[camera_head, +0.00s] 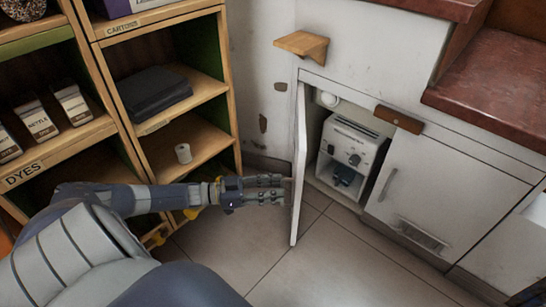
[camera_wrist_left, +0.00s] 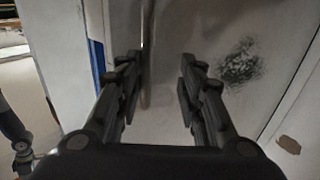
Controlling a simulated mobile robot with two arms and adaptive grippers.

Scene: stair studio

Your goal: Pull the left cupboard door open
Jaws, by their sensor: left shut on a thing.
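The left cupboard door (camera_head: 299,165) is white and stands swung well out from its frame, almost edge-on in the head view. My left gripper (camera_head: 284,189) reaches from the left to the outer face of this door. In the left wrist view, my left gripper (camera_wrist_left: 162,80) has its fingers around a thin upright handle (camera_wrist_left: 147,75) against the pale door face; it is shut on the handle, though the exact contact is hard to see. The handle is hidden in the head view. My right gripper is not in view.
Inside the open cupboard stands a white machine (camera_head: 350,152). The closed right cupboard door (camera_head: 430,185) has a grey handle. A wooden shelf unit (camera_head: 185,100) stands at left, and a small wooden ledge (camera_head: 302,44) juts out above. Tiled floor (camera_head: 320,262) in front is clear.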

